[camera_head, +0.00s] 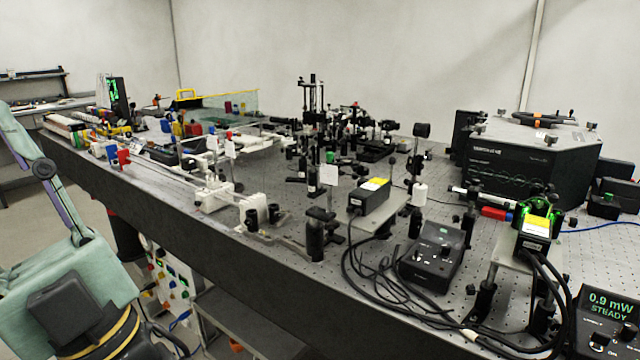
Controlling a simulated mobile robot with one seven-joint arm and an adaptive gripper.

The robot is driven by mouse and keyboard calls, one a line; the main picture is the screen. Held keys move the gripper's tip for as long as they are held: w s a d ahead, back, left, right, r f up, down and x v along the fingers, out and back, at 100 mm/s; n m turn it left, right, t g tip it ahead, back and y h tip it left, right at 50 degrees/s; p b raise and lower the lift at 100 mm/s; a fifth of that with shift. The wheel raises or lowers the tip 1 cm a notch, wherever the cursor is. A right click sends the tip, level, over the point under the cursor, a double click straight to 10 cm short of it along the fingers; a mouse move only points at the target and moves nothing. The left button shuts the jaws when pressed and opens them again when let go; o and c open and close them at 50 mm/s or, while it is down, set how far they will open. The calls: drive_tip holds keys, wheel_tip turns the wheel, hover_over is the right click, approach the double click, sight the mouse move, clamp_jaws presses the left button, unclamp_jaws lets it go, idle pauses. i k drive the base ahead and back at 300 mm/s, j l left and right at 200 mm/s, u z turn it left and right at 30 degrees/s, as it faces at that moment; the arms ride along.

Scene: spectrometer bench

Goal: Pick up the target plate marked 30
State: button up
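I cannot make out the number 30 on anything in the head view. Two small white square plates stand upright on the optical bench: one plate (329,174) near the middle, and another plate (230,149) farther left, near a white rail mount. Any marks on them are too small to read, so I cannot tell whether either is the target plate. Parts of my own arm show at the left edge and lower left, beside the bench. My gripper is not in view.
The black-sided bench (190,232) is crowded with posts and mounts. A black power box (432,254) with looping cables lies at the front, and a meter (606,318) reads 0.9 mW. A large black instrument (520,165) stands at the right. Floor (48,215) shows at the left.

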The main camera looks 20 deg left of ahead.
sight(229, 149)
drive_tip(key=j+z, duration=0.15)
drive_tip(key=j, duration=0.4)
drive_tip(key=j+z, duration=0.15)
drive_tip(key=j, duration=0.35)
drive_tip(key=j+z, duration=0.1)
drive_tip(key=j, duration=0.45)
drive_tip(key=j+z, duration=0.15)
drive_tip(key=j, duration=0.35)
drive_tip(key=k+j+z, duration=0.15)
drive_tip(key=j, duration=0.4)
drive_tip(key=k+j+z, duration=0.15)
drive_tip(key=j, duration=0.35)
drive_tip(key=k+j+z, duration=0.15)
drive_tip(key=j, duration=0.35)
drive_tip(key=i, duration=1.05)
